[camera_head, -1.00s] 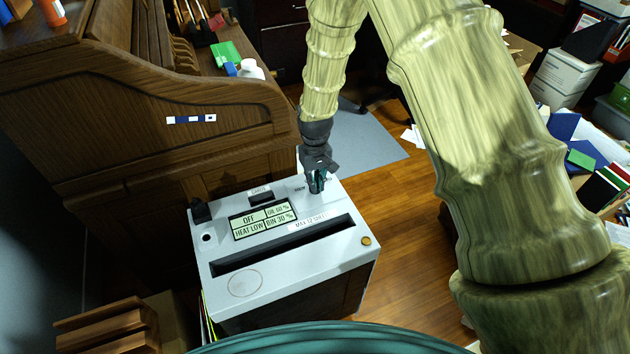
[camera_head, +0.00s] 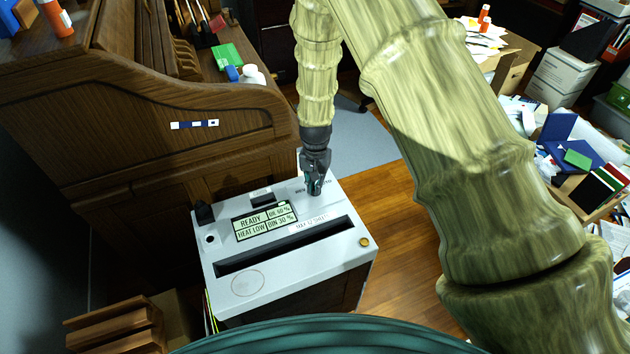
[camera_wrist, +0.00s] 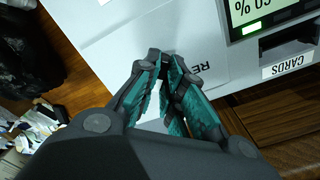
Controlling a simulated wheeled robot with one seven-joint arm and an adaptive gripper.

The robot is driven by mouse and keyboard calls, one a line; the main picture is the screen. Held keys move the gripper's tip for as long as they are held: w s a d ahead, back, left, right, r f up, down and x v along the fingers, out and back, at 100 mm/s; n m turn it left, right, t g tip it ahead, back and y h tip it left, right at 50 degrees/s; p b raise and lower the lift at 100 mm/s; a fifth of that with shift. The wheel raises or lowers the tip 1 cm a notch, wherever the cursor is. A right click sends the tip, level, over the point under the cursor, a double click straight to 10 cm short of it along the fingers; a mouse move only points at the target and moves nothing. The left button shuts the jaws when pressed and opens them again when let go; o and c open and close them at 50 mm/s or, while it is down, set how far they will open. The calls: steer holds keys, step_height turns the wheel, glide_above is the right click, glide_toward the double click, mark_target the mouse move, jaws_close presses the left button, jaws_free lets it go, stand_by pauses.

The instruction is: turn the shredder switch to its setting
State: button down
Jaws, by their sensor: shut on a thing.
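The shredder (camera_head: 330,252) is a white-topped box beside the wooden desk, with a dark paper slot and a display (camera_head: 264,221) that reads "READY", "HEAT LOW", "OIL 60 %" and "BIN 30 %". My gripper (camera_head: 315,190) points down at the far right corner of its top. In the wrist view my gripper (camera_wrist: 165,62) has its teal-padded fingers drawn together close to the white top. The switch itself is hidden by the fingers in both views. Lettering beginning "RE" shows beside the fingertips in the wrist view.
The wooden desk (camera_head: 150,140) stands close along the shredder's left and back. A black knob (camera_head: 204,212) rises at the top's left corner. Wooden floor (camera_head: 400,230) is open to the right. Boxes, papers and folders (camera_head: 565,150) clutter the far right.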

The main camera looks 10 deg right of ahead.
steer(key=shift+m+p, duration=0.5)
steer(key=shift+m, duration=1.3)
steer(key=c, duration=1.5)
jaws_free()
steer(key=shift+c, duration=0.2)
steer(key=shift+r, duration=0.1)
step_height(320, 180, up, 12)
